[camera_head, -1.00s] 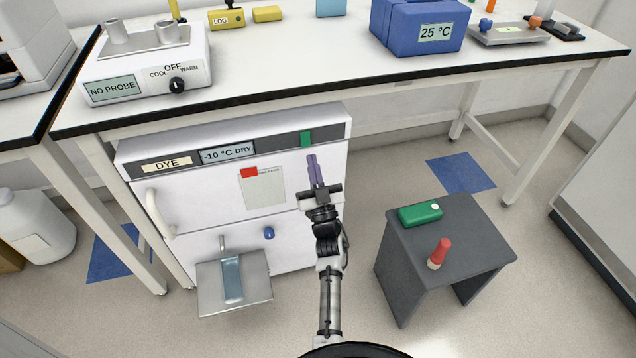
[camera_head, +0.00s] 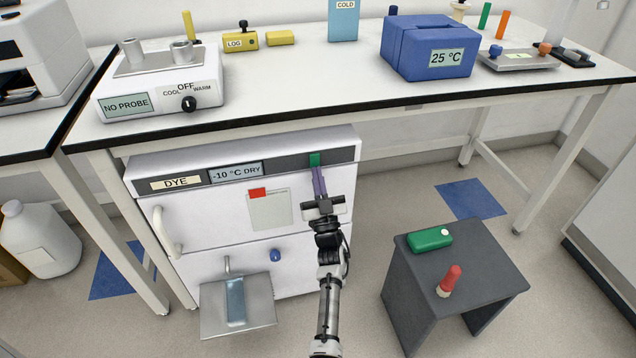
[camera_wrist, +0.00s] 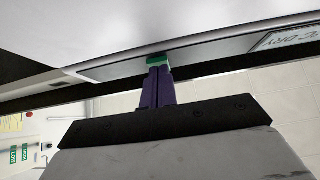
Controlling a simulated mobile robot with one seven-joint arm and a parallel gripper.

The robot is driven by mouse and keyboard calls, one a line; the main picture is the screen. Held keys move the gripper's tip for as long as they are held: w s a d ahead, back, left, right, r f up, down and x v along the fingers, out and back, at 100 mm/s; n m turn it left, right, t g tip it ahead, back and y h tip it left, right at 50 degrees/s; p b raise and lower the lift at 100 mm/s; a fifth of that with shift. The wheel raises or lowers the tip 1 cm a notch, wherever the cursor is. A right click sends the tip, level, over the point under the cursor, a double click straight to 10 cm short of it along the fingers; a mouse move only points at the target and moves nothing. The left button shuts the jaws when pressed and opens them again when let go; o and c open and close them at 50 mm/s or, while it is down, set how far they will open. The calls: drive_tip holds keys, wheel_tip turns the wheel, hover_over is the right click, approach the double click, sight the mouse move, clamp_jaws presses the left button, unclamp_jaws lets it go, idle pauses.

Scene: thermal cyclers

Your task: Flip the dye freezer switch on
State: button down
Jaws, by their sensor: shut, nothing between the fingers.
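The dye freezer (camera_head: 200,215) is a white unit under the bench, with a dark control strip labelled DYE and a display reading -10 °C DRY. Its green switch (camera_head: 315,159) is at the right end of that strip. My gripper (camera_head: 317,172) is shut and empty, its purple fingers pointing up with the tips just below or at the switch. In the wrist view the fingertips (camera_wrist: 158,70) meet the green switch (camera_wrist: 158,60) from below and hide part of it. I cannot tell whether they press on it.
A bench edge (camera_head: 330,110) overhangs the freezer. A dark stool (camera_head: 450,265) with a green box (camera_head: 429,239) and a red-topped item (camera_head: 449,281) stands at right. A metal tray (camera_head: 205,312) juts from the freezer's lower front. The floor between freezer and stool is clear.

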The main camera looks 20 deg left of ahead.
drive_tip(key=shift+f, duration=0.1)
drive_tip(key=b+v, duration=0.1)
drive_tip(key=v, duration=0.6)
drive_tip(key=shift+f, duration=0.25)
